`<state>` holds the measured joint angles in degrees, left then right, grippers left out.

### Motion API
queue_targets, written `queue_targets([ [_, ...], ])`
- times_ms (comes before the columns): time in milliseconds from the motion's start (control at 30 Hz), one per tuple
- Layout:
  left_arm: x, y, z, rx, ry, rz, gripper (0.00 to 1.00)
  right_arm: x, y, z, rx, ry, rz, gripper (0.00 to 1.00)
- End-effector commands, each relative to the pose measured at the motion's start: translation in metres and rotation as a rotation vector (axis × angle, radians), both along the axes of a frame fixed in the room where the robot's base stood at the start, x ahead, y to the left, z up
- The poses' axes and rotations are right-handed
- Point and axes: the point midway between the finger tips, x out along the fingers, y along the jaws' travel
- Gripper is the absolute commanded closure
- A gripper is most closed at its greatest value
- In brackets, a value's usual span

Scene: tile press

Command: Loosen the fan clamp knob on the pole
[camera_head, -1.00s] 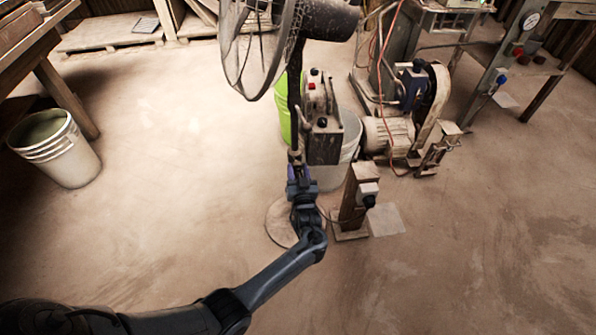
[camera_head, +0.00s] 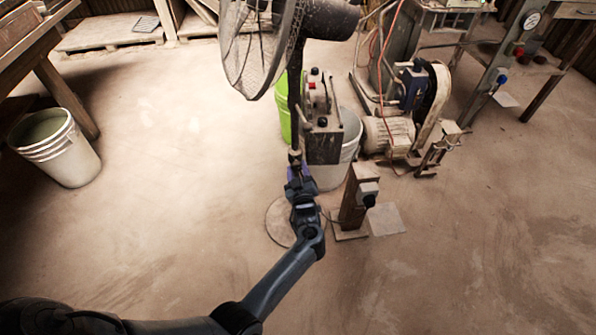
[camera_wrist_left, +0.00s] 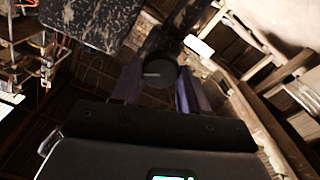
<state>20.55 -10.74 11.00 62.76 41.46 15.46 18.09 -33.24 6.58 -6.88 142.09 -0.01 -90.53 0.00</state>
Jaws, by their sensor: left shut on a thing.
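The pedestal fan (camera_head: 265,45) stands in the upper middle of the head view, with its round base (camera_head: 281,222) on the floor. Its dark pole (camera_head: 295,85) runs down to my left gripper (camera_head: 295,168). In the left wrist view the round black clamp knob (camera_wrist_left: 160,71) sits between the two purple-grey fingers of my left gripper (camera_wrist_left: 157,88), which is shut on it. The pole behind the knob is mostly hidden. My right gripper is in neither view.
A control box (camera_head: 323,130) with red and black buttons hangs just right of the pole. A wooden post with a switch (camera_head: 357,200) and a white bucket (camera_head: 348,140) stand close by. Another bucket (camera_head: 58,150) is at left.

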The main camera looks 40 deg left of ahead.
Motion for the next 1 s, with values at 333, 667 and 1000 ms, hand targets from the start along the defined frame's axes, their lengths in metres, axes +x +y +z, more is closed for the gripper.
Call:
queue_targets([
  [333,-0.0004,0.0007,-0.0010,-0.046,-0.046,0.001,0.86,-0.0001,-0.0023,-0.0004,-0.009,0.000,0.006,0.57],
  [667,-0.0004,0.0008,-0.0011,-0.045,-0.046,0.001,0.53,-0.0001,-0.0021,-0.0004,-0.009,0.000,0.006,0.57],
  [1000,-0.0002,0.0004,-0.0005,-0.044,-0.047,0.001,0.30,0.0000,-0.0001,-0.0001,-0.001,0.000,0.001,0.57],
])
